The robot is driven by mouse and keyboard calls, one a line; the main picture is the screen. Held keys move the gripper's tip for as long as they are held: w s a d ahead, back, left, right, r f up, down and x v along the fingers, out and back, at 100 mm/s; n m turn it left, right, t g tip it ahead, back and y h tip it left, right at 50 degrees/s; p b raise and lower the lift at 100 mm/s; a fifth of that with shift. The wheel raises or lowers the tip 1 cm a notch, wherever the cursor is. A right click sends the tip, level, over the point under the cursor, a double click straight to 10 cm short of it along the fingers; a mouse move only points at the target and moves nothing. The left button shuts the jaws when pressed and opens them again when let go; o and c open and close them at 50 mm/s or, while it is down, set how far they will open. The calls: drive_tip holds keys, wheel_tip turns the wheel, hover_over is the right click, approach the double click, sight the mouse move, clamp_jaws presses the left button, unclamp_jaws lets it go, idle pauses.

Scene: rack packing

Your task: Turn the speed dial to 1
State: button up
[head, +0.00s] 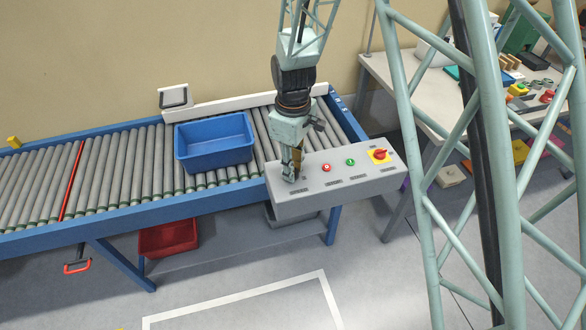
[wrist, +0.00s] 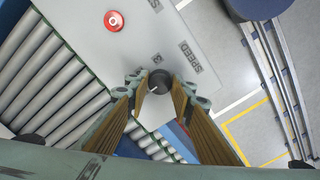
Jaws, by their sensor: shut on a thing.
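The speed dial (wrist: 159,78) is a round dark knob in the wrist view, beside the printed word SPEED on the grey control panel (head: 335,185). A small pale pointer mark shows on the knob, toward its lower left in the wrist view. My gripper (wrist: 160,86) has its two fingers around the dial, one on each side, and is shut on it. In the head view my gripper (head: 291,176) comes down on the panel's left end, and its fingers hide the dial there.
A blue crate (head: 213,169) stands on the roller conveyor (head: 120,165) to the left. A workbench (head: 405,80) is behind right.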

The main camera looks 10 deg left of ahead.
drive_tip(key=o, duration=0.9)
drive_tip(key=shift+r, duration=0.2)
drive_tip(key=shift+r, duration=5.85)
